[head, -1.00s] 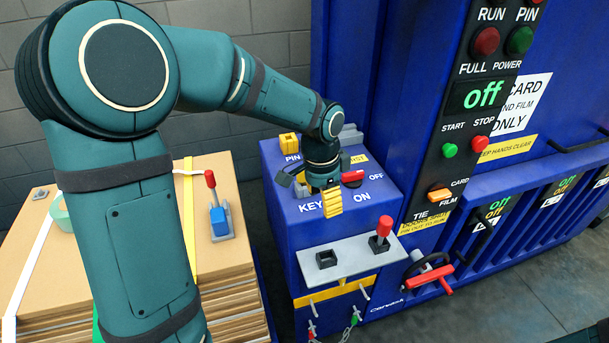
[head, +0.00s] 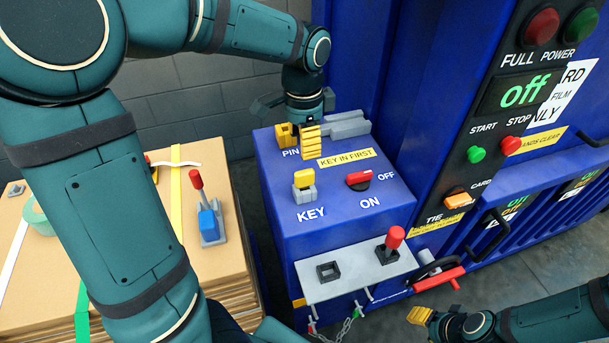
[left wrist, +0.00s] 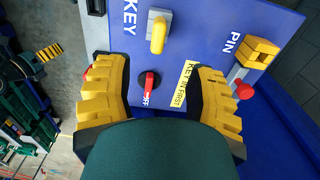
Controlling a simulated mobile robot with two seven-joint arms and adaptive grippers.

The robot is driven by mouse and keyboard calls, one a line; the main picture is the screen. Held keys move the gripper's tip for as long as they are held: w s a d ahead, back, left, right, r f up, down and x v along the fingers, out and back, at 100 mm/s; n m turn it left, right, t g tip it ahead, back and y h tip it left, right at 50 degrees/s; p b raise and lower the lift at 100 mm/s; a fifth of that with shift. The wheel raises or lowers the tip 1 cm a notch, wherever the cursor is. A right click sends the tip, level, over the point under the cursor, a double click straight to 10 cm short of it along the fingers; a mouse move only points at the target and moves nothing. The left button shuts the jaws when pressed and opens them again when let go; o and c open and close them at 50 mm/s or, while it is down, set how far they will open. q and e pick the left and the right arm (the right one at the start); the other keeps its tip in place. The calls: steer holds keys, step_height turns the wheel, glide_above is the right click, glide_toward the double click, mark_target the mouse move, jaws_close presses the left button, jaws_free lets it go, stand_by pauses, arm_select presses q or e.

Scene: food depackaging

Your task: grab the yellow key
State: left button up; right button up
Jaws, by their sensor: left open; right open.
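The yellow key (head: 304,180) stands upright in its grey base on the blue panel, above the KEY label, in the head view. It also shows in the left wrist view (left wrist: 157,32), near the top centre. My left gripper (head: 310,138) is open and empty, over the far part of the panel behind the key and apart from it. In the left wrist view its yellow fingers (left wrist: 158,98) are spread wide, with the key beyond them. My right gripper (head: 422,316) is low at the lower right of the head view, away from the panel.
A red ON/OFF switch (head: 359,180) sits right of the key. A yellow PIN block (head: 287,135) is at the panel's far left. A grey shelf (head: 345,275) with a red-knobbed lever (head: 391,245) is in front. Stacked cardboard (head: 145,220) stands left.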

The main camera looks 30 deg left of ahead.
mark_target(304, 171)
arm_select(q)
step_height(304, 171, down, 6)
steer(key=shift+d+f+b, duration=0.1)
steer(key=shift+f+b, duration=0.35)
steer(key=shift+f, duration=2.35)
steer(key=shift+o, duration=0.2)
steer(key=shift+s, duration=0.1)
jaws_close()
